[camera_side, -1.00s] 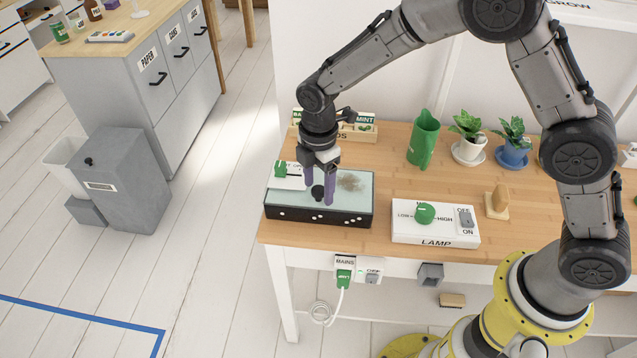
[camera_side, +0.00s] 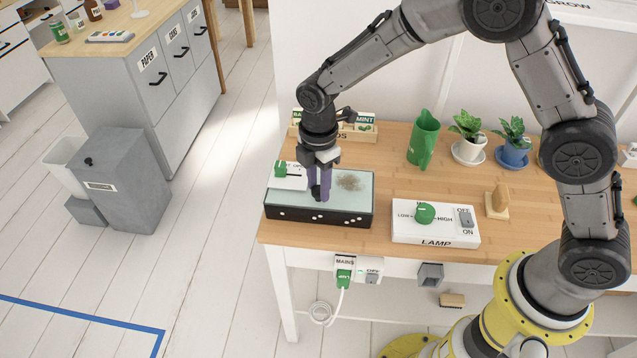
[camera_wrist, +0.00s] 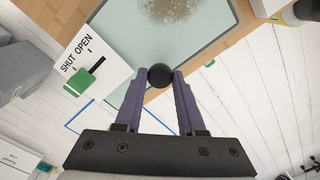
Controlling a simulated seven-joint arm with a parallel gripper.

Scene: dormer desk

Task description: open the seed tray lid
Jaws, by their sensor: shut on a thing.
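The seed tray (camera_side: 310,214) is a black box at the left end of the desk. Its pale, glassy lid (camera_side: 356,200) lies flat on top and looks closed; it also shows in the wrist view (camera_wrist: 200,45). A dark smudge marks the lid. My gripper (camera_side: 320,196) reaches down at the tray's front edge. In the wrist view its purple fingers (camera_wrist: 161,78) are shut on a round black knob (camera_wrist: 160,75) at the lid's edge. A white panel marked SHUT and OPEN (camera_wrist: 92,52) with a green lever (camera_wrist: 84,78) sits beside the lid.
The lamp box (camera_side: 435,232) with a green dial stands right of the tray. A green watering can (camera_side: 424,140), potted plants (camera_side: 468,136) and a seed packet rack (camera_side: 365,130) stand behind. Desk between tray and lamp box is clear.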

